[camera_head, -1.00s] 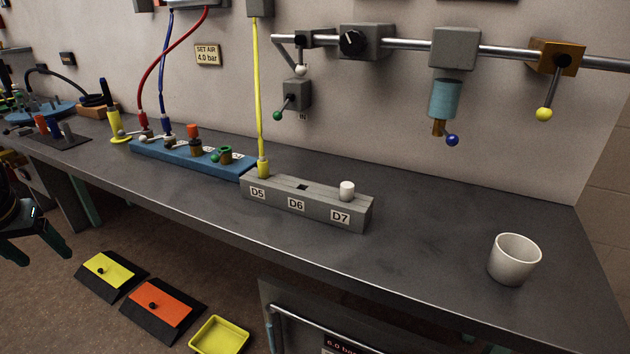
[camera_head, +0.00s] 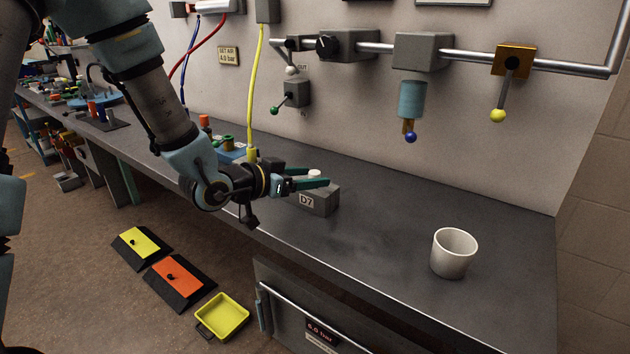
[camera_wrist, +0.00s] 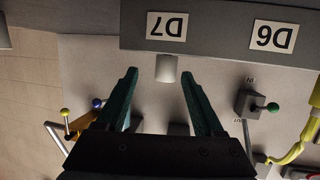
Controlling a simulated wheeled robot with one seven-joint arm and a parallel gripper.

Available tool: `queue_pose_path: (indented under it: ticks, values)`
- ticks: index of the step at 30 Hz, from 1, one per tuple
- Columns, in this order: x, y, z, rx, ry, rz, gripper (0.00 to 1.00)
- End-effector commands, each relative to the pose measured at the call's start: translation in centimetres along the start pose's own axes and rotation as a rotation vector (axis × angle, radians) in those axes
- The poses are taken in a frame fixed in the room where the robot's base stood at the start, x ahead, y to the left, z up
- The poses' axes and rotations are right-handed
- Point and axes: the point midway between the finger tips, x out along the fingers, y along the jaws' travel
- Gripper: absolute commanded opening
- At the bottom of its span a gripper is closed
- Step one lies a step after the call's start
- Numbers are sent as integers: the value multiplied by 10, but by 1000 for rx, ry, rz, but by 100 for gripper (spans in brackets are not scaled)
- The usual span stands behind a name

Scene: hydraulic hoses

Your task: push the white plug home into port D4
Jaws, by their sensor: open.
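The white plug (camera_head: 314,174) stands upright at the D7 end of the grey port block (camera_head: 319,204). In the wrist view the picture is upside down, and the plug (camera_wrist: 166,68) shows between the tips of my open fingers, touching neither visibly. My gripper (camera_head: 326,177) is open beside the plug in the head view; the wrist view also shows its fingertips (camera_wrist: 159,72). The D6 and D7 labels read in the wrist view.
Valves with ball-ended levers hang from a wall pipe (camera_head: 475,58). A white cup (camera_head: 453,254) stands at right. The bench top (camera_head: 385,215) between block and cup is clear.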

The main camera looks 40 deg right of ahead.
Motion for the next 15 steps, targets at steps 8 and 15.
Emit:
queue_pose_path:
  ticks: [8,15]
  values:
    - [26,-3,-5,0,0,0,69]
    - [54,-6,-4,-1,-2,-1,69]
